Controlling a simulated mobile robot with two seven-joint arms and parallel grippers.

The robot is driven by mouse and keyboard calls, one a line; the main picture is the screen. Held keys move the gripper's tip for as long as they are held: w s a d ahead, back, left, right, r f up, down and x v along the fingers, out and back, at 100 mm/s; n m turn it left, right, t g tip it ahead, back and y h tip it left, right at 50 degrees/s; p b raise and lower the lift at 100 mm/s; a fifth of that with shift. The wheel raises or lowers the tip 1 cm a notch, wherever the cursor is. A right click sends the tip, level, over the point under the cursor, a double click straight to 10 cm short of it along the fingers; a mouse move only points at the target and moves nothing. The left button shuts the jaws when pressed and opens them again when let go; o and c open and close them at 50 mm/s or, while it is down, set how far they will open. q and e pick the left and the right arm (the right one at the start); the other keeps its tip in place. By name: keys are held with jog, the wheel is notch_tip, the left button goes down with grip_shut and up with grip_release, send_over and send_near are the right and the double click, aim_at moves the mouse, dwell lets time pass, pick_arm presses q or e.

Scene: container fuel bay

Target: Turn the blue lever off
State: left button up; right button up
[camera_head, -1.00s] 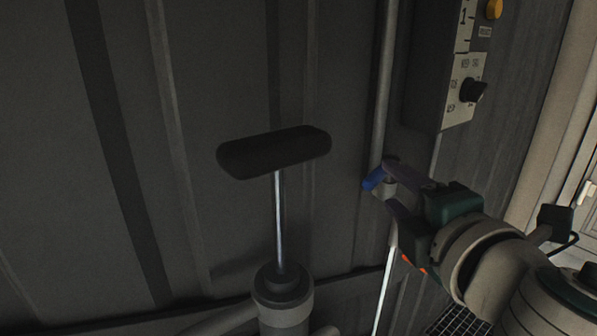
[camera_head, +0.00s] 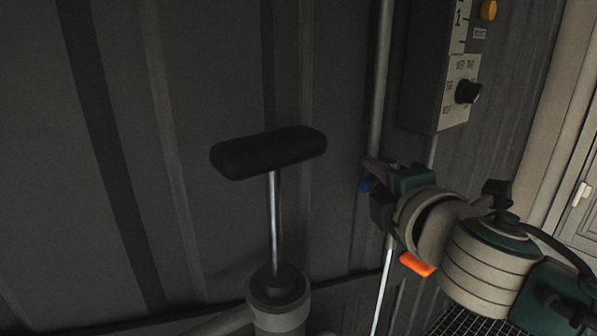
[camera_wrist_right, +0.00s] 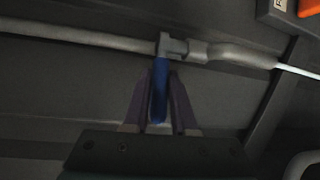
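The blue lever (camera_wrist_right: 159,92) hangs from a valve on a grey pipe in the right wrist view. In the head view only a small blue part of the lever (camera_head: 366,185) shows, the rest hidden by my right gripper (camera_head: 375,186). In the right wrist view the two purple fingers of my right gripper (camera_wrist_right: 161,100) stand on either side of the lever, close to it, and look open. I cannot tell whether a finger touches it. My left gripper is not in view.
A black T-handle (camera_head: 268,152) on a thin rod stands left of my right gripper. A grey control box (camera_head: 430,75) with a black knob (camera_head: 468,91) is on the wall above. The corrugated wall (camera_head: 190,90) lies behind the pipe (camera_head: 380,80).

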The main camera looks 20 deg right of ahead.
grip_shut()
dwell(0.9)
